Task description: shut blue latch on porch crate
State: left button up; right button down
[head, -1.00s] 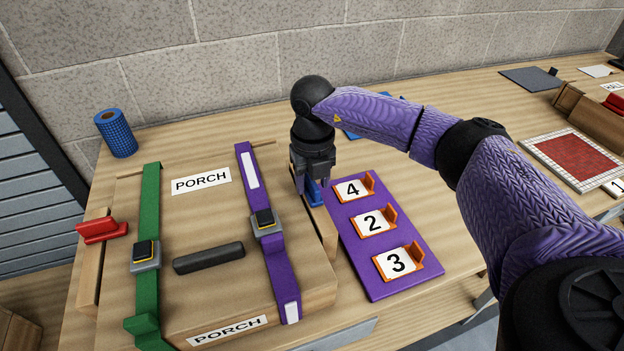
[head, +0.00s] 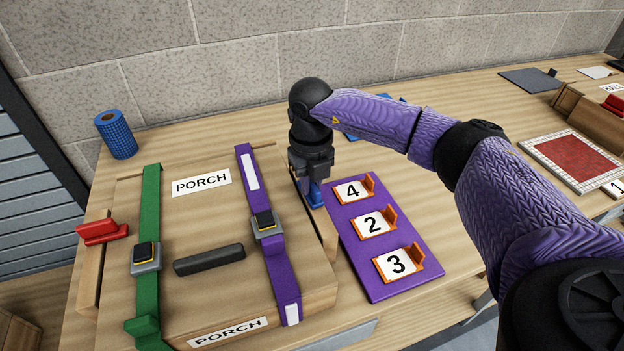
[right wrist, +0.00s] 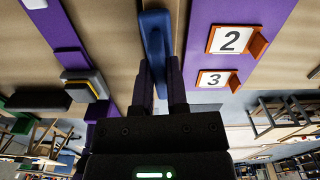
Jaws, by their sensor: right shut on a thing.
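The porch crate (head: 215,215) is a light wooden box with PORCH labels, lying on the table at the left. The blue latch (head: 315,196) is on its right side, mostly hidden by my gripper in the head view. In the right wrist view the blue latch (right wrist: 154,38) is a long blue piece between the fingers. My right gripper (head: 313,190) points down at the crate's right edge and is shut on the blue latch. A red latch (head: 103,230) sits on the crate's left side. My left gripper is not in view.
Green (head: 149,210) and purple (head: 266,220) straps with buckles cross the crate, beside a dark handle (head: 209,259). A purple board (head: 385,280) with numbered cards lies close to the right. A blue roll (head: 116,135) stands behind the crate.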

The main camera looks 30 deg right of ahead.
jog(key=n, duration=0.4)
jog(key=shift+a, duration=0.35)
jog(key=n, duration=0.4)
jog(key=shift+s+a, duration=0.15)
jog(key=shift+a, duration=0.1)
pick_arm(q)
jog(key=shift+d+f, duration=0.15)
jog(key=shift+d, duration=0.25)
pick_arm(e)
jog(key=shift+s+a+n, duration=0.15)
jog(key=shift+n, duration=1.3)
jog(key=shift+s+a+n, duration=0.15)
jog(key=shift+s+n, duration=0.05)
jog(key=shift+n, duration=1.2)
jog(key=shift+s+a+n, duration=0.15)
jog(key=shift+n, duration=1.3)
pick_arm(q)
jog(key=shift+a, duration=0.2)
